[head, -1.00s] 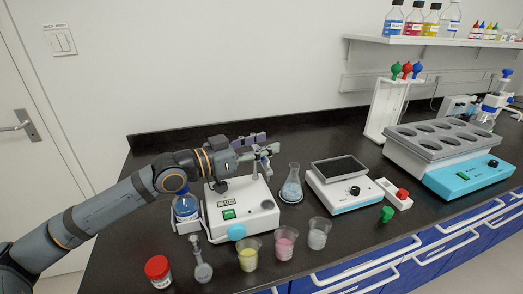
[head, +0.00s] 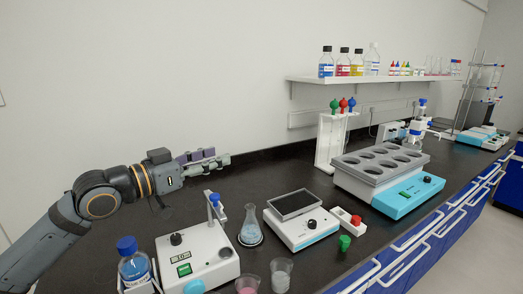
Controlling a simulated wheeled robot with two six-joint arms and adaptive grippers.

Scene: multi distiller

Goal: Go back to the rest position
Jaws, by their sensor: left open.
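My left gripper (head: 216,158) is open and empty. It is held up over the back left of the black bench, pointing right, with its purple and pale green finger parts side by side. In the picture it is above the white distiller-like device (head: 197,254), which has a small display, a green switch and an upright post with a blue knob (head: 215,198). The gripper appears apart from the device and the post. My right gripper is not in view.
A blue-capped bottle (head: 133,263) stands left of the device. A conical flask (head: 250,228), a balance (head: 295,222) and cups (head: 281,274) are to its right. Farther right are a block with round wells (head: 380,165) and a pipette stand (head: 328,143). A shelf (head: 360,79) holds bottles.

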